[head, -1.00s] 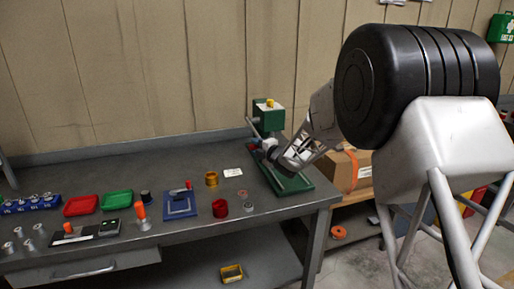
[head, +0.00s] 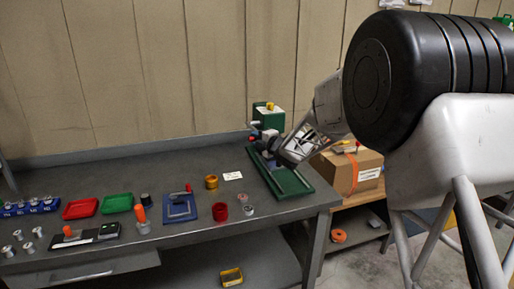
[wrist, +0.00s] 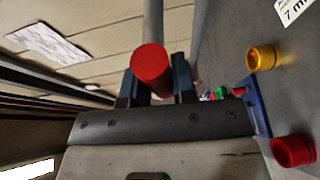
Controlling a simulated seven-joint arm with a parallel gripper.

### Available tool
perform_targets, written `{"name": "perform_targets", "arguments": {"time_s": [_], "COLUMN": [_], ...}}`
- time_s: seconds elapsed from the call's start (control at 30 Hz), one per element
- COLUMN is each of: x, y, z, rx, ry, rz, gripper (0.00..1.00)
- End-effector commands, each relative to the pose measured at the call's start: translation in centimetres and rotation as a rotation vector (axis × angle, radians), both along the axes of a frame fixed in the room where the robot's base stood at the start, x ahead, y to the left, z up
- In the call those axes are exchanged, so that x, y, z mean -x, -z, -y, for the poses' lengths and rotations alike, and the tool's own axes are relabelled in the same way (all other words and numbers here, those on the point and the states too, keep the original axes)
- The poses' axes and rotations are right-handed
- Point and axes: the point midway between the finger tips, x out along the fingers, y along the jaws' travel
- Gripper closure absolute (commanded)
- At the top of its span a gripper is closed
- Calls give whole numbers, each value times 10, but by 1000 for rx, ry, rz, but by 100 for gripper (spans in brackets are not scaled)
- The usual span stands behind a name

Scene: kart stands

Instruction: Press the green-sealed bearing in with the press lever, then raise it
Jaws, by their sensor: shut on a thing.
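The green press (head: 268,113) stands at the back right of the bench, its flat green base (head: 297,182) reaching toward the front. My gripper (head: 264,142) is at the press's front, shut on the press lever. In the wrist view the lever's red knob (wrist: 152,66) sits between my two dark fingers (wrist: 157,92), with its grey rod (wrist: 153,22) running away behind. I cannot make out the green-sealed bearing; my gripper and arm cover part of the press.
A gold cup (head: 211,182) and a red cup (head: 220,212) stand left of the press, with small rings (head: 248,210) beside them. Red (head: 80,208) and green (head: 118,203) trays lie farther left. A cardboard box (head: 352,172) is right of the bench.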

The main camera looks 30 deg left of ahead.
Motion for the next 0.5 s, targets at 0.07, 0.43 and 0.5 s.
{"name": "perform_targets", "arguments": {"time_s": [0.07,0.43,0.5], "x": [-2,-12,-13], "y": [-15,-61,-66], "z": [-1,-12,-13], "rx": [-1,-1,-1], "ry": [0,0,-1], "rz": [3,0,0], "gripper": [100,100,100]}}
